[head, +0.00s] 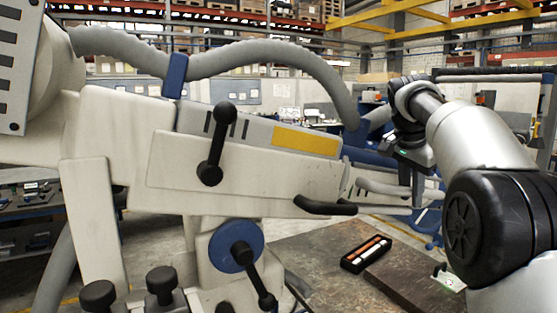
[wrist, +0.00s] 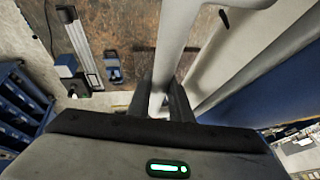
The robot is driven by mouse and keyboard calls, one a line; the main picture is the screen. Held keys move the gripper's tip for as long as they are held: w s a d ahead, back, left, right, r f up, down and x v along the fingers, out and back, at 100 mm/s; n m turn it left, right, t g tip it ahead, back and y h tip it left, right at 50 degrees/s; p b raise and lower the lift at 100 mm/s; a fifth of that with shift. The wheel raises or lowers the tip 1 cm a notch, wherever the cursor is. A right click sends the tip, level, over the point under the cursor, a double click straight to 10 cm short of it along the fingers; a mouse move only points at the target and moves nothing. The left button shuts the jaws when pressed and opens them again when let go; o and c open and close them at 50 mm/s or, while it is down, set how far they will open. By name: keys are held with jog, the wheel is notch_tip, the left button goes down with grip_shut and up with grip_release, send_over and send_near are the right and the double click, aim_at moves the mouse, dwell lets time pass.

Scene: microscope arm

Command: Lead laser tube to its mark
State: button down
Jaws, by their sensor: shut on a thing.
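My gripper (head: 416,200) is at the right end of the microscope arm (head: 230,170), its fingers pointing down. In the wrist view my gripper (wrist: 160,100) is shut on a smooth light grey tube (wrist: 172,45), which I take to be the laser tube. The tube runs up from between the fingers and bends near the top of that view. In the head view pale grey tubes (head: 385,187) reach from the arm's end towards my fingers; the exact contact is too small to tell.
The brown table (head: 330,245) holds a black tray (head: 366,254) with orange and white items. A thick grey hose (head: 230,50) arches over the microscope arm. Black handles (head: 325,206) stick out from it. Blue structures stand close behind my gripper.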

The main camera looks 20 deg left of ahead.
jog(key=shift+w+d+f, duration=0.1)
jog(key=shift+w+d, duration=0.6)
jog(key=shift+d, duration=0.1)
jog(key=shift+w+d, duration=0.15)
jog(key=shift+w, duration=0.05)
jog(key=c, duration=0.8)
grip_release()
jog(key=shift+s+f, duration=0.1)
jog(key=shift+s, duration=0.05)
